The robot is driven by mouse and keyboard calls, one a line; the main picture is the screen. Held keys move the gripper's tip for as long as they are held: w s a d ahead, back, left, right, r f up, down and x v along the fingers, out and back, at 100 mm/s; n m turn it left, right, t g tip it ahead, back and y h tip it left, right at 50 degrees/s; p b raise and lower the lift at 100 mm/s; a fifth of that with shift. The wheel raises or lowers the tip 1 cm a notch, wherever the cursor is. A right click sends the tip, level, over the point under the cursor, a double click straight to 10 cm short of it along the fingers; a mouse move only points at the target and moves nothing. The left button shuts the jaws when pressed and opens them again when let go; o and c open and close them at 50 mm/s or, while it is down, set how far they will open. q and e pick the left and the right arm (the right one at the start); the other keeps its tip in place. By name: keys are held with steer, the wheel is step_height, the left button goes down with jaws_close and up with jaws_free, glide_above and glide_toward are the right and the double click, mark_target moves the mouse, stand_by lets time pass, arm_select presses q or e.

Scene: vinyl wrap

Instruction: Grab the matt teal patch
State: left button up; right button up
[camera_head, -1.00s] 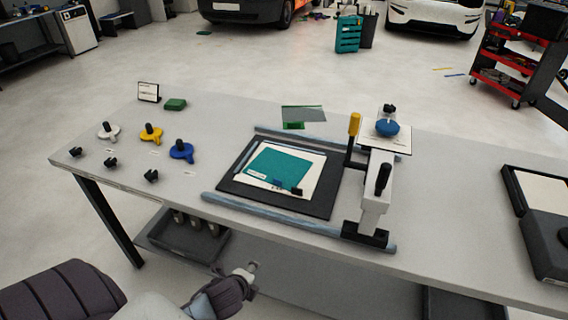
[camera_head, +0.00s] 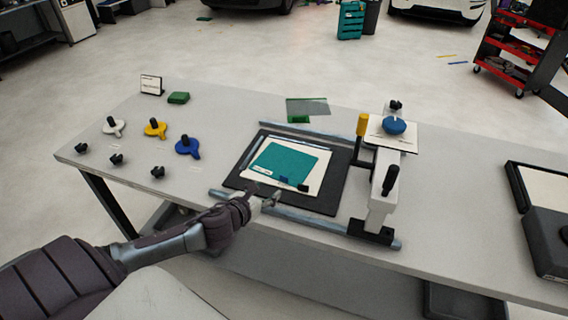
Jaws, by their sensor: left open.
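The matt teal patch (camera_head: 285,158) lies on a white sheet (camera_head: 318,172) on the black mat (camera_head: 335,185) of the press-like fixture. A small white label and small dark pieces sit at the patch's near edge. My left gripper (camera_head: 274,199) is open, just in front of the mat's near edge, over the near rail. It is close to the patch's near left corner and apart from it. My right gripper is not in view.
White, yellow (camera_head: 155,129) and blue (camera_head: 187,147) knobbed pieces sit at left. A dark tray (camera_head: 540,215) is far right.

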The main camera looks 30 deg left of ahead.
arm_select(q)
glide_toward(284, 177)
steer(key=x, duration=0.3)
steer(key=shift+a, duration=0.15)
steer(key=shift+w+f, duration=0.25)
steer(key=shift+w, duration=0.15)
steer(key=shift+w+p, duration=0.25)
steer(key=shift+p, duration=0.1)
steer(key=shift+p+x, duration=0.4)
steer(key=shift+x, duration=1.9)
steer(key=shift+s+f, duration=0.1)
steer(key=shift+f, duration=0.05)
steer(key=c, duration=0.9)
